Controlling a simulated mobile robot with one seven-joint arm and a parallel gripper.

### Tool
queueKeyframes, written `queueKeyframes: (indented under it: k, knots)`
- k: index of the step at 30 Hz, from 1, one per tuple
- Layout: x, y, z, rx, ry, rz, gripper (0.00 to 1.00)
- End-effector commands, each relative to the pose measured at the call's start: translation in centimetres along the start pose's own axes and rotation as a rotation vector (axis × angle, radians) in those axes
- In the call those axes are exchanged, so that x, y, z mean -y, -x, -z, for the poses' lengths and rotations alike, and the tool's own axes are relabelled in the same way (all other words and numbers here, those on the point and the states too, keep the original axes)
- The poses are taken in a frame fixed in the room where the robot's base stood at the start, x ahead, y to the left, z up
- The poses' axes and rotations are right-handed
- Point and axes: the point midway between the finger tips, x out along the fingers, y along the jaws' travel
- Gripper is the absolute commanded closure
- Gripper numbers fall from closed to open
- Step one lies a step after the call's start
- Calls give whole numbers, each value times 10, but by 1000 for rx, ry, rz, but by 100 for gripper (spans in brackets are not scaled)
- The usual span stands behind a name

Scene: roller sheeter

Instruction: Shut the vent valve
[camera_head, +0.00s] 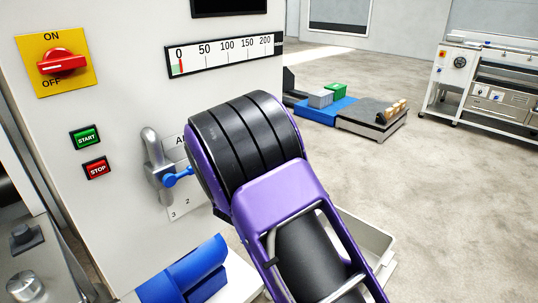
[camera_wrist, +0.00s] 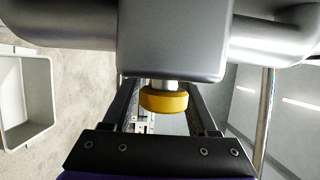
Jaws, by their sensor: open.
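A yellow round knob (camera_wrist: 163,99) on a short metal stem sticks out of a grey rounded body (camera_wrist: 170,45) in the wrist view. It may be the vent valve, but no label shows. My gripper (camera_wrist: 158,86) is open, with one finger on each side of the knob and a visible gap beside each. I cannot tell how far the knob reaches between the fingers. In the head view my purple and black arm hides my gripper and the knob. A grey lever with a blue handle (camera_head: 178,177) is on the panel, left of my arm.
The white panel (camera_head: 120,55) carries a red rotary switch (camera_head: 63,63), start (camera_head: 86,138) and stop (camera_head: 97,168) buttons, and a gauge (camera_head: 225,53). A blue roller (camera_head: 185,275) lies low in front.

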Motion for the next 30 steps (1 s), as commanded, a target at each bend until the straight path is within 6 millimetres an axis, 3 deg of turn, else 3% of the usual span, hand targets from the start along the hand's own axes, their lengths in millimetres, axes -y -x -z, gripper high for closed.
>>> queueKeyframes:
  k: [5, 15, 21, 30]
  knots:
    - [0, 27, -1, 4, 0, -2, 41]
    - [0, 110, -1, 5, 0, -1, 41]
    - [1, 149, -1, 4, 0, 1, 41]
    - [0, 171, 0, 1, 0, 1, 41]
